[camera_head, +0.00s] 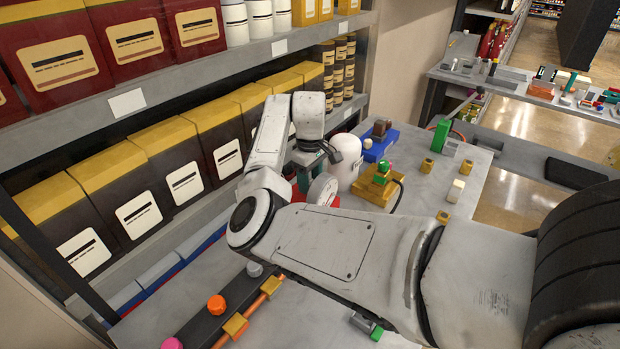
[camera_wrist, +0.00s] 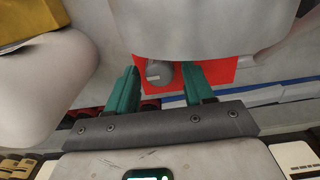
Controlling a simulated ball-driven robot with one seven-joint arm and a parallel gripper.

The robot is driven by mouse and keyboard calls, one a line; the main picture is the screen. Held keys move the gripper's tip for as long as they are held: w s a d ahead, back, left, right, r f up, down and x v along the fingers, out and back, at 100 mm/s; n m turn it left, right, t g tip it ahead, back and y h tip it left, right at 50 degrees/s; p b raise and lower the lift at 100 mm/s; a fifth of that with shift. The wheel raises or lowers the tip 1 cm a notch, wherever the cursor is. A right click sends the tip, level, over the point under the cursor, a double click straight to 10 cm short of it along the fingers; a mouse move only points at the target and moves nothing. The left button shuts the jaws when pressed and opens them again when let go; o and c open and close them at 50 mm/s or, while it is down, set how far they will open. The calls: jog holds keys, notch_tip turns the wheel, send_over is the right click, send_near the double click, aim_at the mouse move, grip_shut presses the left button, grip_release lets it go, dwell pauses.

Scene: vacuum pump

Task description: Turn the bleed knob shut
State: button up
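In the wrist view a small grey round knob (camera_wrist: 152,75) with a pale mark shows in front of a red panel (camera_wrist: 205,72). I take it for the bleed knob. My gripper (camera_wrist: 159,70) is open, with one teal finger on each side of the knob and a visible gap on both sides. I cannot tell how deep the knob sits between the fingertips. A large white rounded body (camera_wrist: 215,30) covers the top of that view. In the head view my gripper (camera_head: 306,172) is mostly hidden by my arm, and the grey knob cannot be made out.
A white rounded vessel (camera_head: 347,172) and a yellow block with a green knob (camera_head: 378,184) stand close to the right of my gripper. A blue block (camera_head: 377,147) is behind them. Shelves with boxes (camera_head: 183,181) border the left. Small yellow pieces (camera_head: 455,191) dot the grey table.

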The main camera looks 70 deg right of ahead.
jog(key=c, duration=0.9)
jog(key=shift+m, duration=0.3)
jog(key=m+p, duration=0.2)
jog(key=m, duration=0.1)
jog(key=shift+r+m+p, duration=0.15)
jog(key=shift+m+p, duration=0.15)
jog(key=m+p, duration=0.1)
jog(key=m, duration=0.3)
jog(key=shift+p, duration=0.3)
jog(key=m+p, duration=0.1)
jog(key=m, duration=0.8)
jog(key=shift+m, duration=0.4)
